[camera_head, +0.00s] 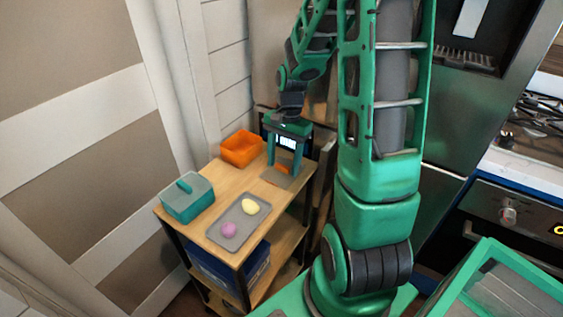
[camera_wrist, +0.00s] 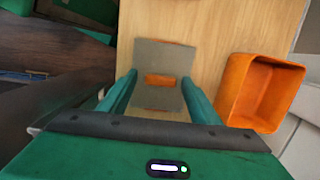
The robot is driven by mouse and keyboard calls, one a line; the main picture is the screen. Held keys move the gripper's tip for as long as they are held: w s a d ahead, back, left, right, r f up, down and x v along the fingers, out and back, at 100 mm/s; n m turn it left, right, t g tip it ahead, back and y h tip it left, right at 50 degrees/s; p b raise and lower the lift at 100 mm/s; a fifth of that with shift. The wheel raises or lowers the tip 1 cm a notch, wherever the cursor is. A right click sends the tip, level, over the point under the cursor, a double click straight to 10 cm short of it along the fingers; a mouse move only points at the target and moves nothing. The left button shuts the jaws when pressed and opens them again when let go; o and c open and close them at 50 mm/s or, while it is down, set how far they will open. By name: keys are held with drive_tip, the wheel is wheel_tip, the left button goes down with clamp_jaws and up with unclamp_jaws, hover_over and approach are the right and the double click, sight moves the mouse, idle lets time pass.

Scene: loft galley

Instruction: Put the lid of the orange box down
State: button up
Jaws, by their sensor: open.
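The orange box (camera_head: 241,149) stands open at the back of the small wooden table. In the wrist view the orange box (camera_wrist: 262,92) is right of my gripper. A flat grey square piece (camera_wrist: 160,57) with a short orange bar (camera_wrist: 159,80) at its middle looks like the lid. It appears to lie flat on the tabletop, and it also shows in the head view (camera_head: 277,179). My gripper (camera_wrist: 159,77) is open, with one finger on each side of the orange bar and gaps between. In the head view my gripper (camera_head: 283,169) points down over the grey piece.
A grey tray (camera_head: 234,231) holds a pink ball (camera_head: 228,229) and a yellow ball (camera_head: 250,206) at the front. Bare wood (camera_head: 224,184) lies between them. A dark blue bin sits on the shelf below.

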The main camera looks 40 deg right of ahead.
wheel_tip(320, 180, up, 11)
drive_tip(key=d, duration=0.2)
drive_tip(key=s+a+r+n+h, duration=0.1)
drive_tip(key=s+n, duration=0.6)
drive_tip(key=s, duration=1.4)
drive_tip(key=shift+a+r+n+t, duration=0.3)
drive_tip(key=shift+a+r, duration=0.3)
drive_tip(key=shift+a, duration=0.3)
drive_tip(key=shift+w+f+h, duration=0.25)
drive_tip(key=shift+w+h, duration=0.05)
drive_tip(key=shift+w, duration=0.35)
